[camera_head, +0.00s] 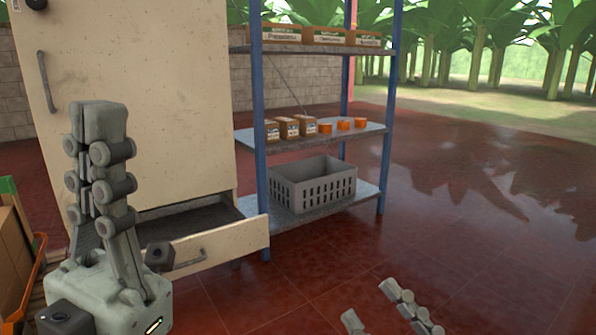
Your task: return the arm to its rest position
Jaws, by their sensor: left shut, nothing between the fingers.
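My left gripper (98,120) stands large at the left of the head view, pointing up in front of the cream cabinet. Its fingers are together with nothing between them. My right gripper (370,302) shows only in part at the bottom edge, right of centre. Its two fingers are apart, with bare floor showing between them. The rest of the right gripper is cut off by the frame.
The cream cabinet (150,70) has its bottom drawer (222,245) pulled out, close to my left gripper. A blue-post shelf (262,130) holds boxes, orange items and a grey crate (312,188). Brown boxes (12,250) are at far left. The red floor at right is clear.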

